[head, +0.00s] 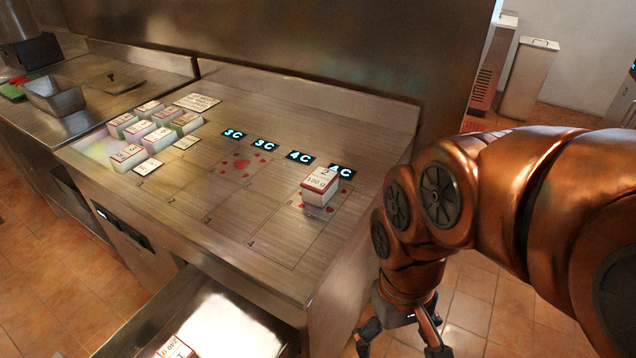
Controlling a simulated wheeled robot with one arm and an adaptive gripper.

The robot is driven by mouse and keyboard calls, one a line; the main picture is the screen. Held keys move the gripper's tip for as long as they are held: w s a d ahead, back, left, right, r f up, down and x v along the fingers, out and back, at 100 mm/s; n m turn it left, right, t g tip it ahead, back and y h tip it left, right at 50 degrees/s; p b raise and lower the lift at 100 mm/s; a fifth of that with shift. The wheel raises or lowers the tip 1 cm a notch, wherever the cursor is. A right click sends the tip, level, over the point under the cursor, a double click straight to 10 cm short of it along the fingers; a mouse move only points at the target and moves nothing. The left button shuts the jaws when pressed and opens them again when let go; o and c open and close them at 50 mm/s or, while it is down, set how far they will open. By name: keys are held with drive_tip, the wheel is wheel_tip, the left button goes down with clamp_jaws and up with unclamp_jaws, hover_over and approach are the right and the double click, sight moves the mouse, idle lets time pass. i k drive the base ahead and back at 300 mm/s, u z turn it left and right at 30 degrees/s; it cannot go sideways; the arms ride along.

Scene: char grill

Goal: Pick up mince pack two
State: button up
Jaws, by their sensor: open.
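A white pack with a red edge, marked 2 with a weight below it (319,185), sits at the right end of the steel worktop (190,215). It stands on a marked square with red stains around it. My gripper (402,342) hangs at the bottom right, beyond the worktop's right edge, above the tiled floor. It is open, with nothing seen between its fingers, and is well apart from the pack. The lower part of the gripper is cut off by the frame's edge.
Several similar packs (140,130) stand grouped at the worktop's left, with flat cards beside them. Small blue displays (299,156) line the back. An open drawer (215,330) at the bottom holds another labelled pack (174,347).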

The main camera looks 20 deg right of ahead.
sight(318, 188)
drive_tip(key=u, duration=4.05)
drive_tip(key=k, duration=2.15)
drive_tip(key=z, duration=1.2)
